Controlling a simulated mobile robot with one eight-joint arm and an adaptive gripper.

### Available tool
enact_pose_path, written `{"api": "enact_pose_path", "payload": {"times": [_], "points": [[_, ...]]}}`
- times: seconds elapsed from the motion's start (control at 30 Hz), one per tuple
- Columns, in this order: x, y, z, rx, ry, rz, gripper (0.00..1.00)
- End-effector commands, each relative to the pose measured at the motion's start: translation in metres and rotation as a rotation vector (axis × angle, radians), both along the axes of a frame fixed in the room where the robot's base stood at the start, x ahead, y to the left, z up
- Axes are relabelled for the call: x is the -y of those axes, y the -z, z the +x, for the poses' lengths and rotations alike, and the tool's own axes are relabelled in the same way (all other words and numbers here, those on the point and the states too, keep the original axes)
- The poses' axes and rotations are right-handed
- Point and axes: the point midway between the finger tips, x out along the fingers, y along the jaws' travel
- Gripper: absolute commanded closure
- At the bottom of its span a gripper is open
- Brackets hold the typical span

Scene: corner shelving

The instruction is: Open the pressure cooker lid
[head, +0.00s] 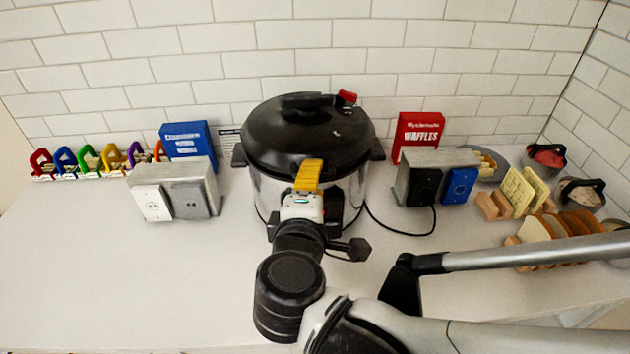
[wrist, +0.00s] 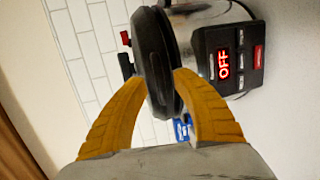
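The pressure cooker (head: 270,195) stands against the tiled wall with its black domed lid (head: 300,135) on. A black lid handle (head: 303,101) with a red piece (head: 347,97) is on top. In the wrist view the picture is turned sideways; the lid (wrist: 152,50) shows edge-on, and the cooker's front panel (wrist: 232,60) reads OFF in red. My gripper (head: 310,168) is in front of the cooker at about lid-rim height. Its yellow fingers are spread, with the lid's edge beyond and between the tips (wrist: 162,77). Whether they touch the lid cannot be told.
Outlet boxes stand left (head: 175,192) and right (head: 437,178) of the cooker. A blue box (head: 188,142), a red waffles box (head: 417,135), coloured holders (head: 90,160) and bread racks (head: 545,232) line the back and right. A black cord (head: 400,231) crosses the counter. The front-left counter is clear.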

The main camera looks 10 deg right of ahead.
Motion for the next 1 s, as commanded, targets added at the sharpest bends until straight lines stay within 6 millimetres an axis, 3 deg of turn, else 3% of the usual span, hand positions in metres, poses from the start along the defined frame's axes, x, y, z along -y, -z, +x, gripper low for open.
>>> {"api": "enact_pose_path", "payload": {"times": [0.2,0.47,0.5,0.6,1.0], "points": [[0.004,0.005,0.019,0.000,0.001,0.000,0.66],[0.004,0.004,0.020,0.000,0.000,0.000,0.66],[0.004,0.004,0.020,0.000,0.000,0.000,0.70],[0.004,0.004,0.020,0.000,0.000,0.000,1.00],[0.004,-0.007,0.020,-0.021,-0.001,0.001,1.00]]}}
